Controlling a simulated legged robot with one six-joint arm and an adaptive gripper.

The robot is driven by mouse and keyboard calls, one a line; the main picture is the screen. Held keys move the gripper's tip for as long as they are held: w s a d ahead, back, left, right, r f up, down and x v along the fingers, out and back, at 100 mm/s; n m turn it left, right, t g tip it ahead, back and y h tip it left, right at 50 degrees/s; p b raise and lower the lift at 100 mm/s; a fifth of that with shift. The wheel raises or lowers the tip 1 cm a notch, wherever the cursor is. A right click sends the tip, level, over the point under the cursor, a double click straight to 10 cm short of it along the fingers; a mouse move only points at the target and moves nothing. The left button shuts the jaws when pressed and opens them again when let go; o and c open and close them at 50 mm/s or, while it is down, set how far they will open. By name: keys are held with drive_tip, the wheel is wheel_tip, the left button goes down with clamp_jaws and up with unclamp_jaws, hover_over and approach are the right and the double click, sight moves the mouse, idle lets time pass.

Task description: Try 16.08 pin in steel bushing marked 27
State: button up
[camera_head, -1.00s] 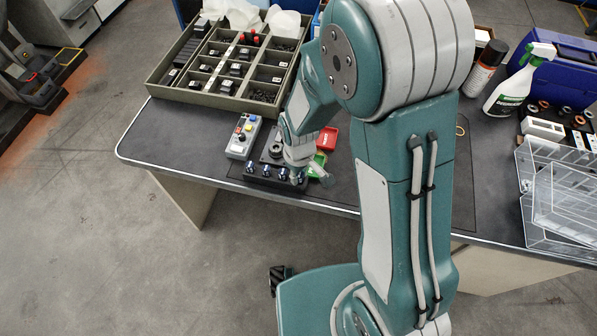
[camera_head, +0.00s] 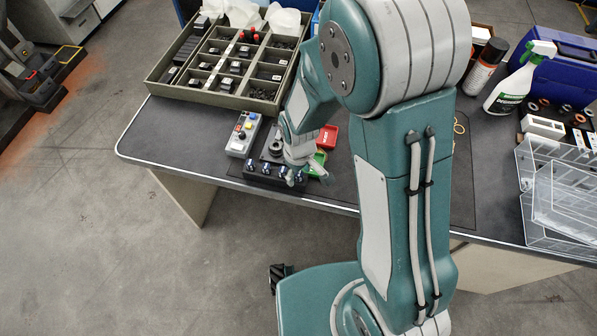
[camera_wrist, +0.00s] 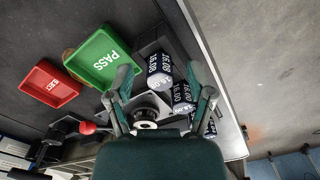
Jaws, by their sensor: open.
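My gripper (camera_wrist: 160,76) is open, its two fingers spread above the pin rack, with nothing between them that I can see held. The dark rack (camera_head: 262,181) stands at the table's front edge with several blue-topped pins in a row. In the wrist view, labelled pin tops (camera_wrist: 159,70) show between the fingers; one label seems to read 16.08, but I cannot be sure which.
A grey button box (camera_head: 242,135) is left of the bushing. A compartment tray (camera_head: 222,97) fills the back left. Clear boxes (camera_head: 560,205) and a spray bottle (camera_head: 520,80) stand right.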

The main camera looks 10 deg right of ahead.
wheel_tip(320, 180, up, 12)
idle(0.4)
drive_tip(key=shift+f, duration=0.1)
wheel_tip(320, 180, up, 5)
drive_tip(key=shift+f, duration=0.1)
idle(0.5)
idle(0.4)
drive_tip(key=s+d+r+m+t, duration=0.5)
drive_tip(key=s+d+r+m, duration=0.3)
drive_tip(key=s+d+r, duration=0.2)
drive_tip(key=s+r, duration=0.2)
drive_tip(key=shift+s+d+t, duration=0.3)
drive_tip(key=shift+d, duration=0.1)
idle(0.8)
